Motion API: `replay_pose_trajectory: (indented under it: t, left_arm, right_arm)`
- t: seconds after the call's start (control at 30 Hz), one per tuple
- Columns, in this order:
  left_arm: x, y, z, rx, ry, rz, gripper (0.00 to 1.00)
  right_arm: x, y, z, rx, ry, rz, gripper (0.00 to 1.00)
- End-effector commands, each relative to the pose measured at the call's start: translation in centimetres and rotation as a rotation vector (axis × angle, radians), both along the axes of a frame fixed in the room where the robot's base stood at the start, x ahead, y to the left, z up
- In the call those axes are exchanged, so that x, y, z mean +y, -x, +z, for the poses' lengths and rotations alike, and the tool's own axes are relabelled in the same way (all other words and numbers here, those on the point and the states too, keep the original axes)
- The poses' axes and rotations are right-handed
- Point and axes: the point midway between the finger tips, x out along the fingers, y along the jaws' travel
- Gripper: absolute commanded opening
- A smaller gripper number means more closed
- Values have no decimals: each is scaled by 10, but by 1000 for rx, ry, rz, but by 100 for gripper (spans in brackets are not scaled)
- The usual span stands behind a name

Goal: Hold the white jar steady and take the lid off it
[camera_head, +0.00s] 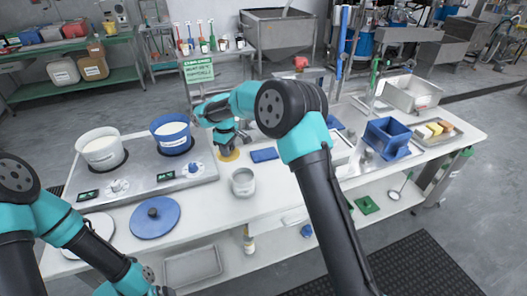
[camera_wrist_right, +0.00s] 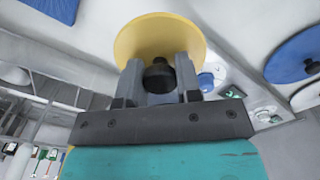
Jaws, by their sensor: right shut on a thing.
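The white jar (camera_head: 243,187) stands upright on the table with its top uncovered. My right gripper (camera_head: 226,146) is just behind it and a little to the left, pointing down. It is shut on the black knob (camera_wrist_right: 159,77) of a round yellow lid. The lid (camera_head: 230,155) lies flat at or just above the table top, apart from the jar; I cannot tell whether it touches the table. The right wrist view shows its yellow disc (camera_wrist_right: 150,33) past the fingers. My left arm comes in at the lower left, but its gripper is not visible.
A steel hob to the left holds a white pot (camera_head: 101,153) and a blue pot (camera_head: 171,134). A blue lid (camera_head: 155,222) lies in front of it. A blue cloth (camera_head: 264,155) and a blue bin (camera_head: 387,139) are to the right. Bare table surrounds the jar's front.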

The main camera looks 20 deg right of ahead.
Motion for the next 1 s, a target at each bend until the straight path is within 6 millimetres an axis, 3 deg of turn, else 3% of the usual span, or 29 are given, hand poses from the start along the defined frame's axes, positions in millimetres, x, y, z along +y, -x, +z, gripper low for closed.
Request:
replay_pose_trajectory:
  t: [0.4, 0.83, 1.0]
  left_arm:
    - [0, 0, 0, 0, 0, 0, 100]
    - [0, 0, 0, 0, 0, 0, 100]
    - [0, 0, 0, 0, 0, 0, 100]
  right_arm:
    - [0, 0, -57, 3, 0, -1, 4]
    - [0, 0, -65, 1, 1, -1, 4]
    - [0, 1, -85, 4, 1, -1, 4]
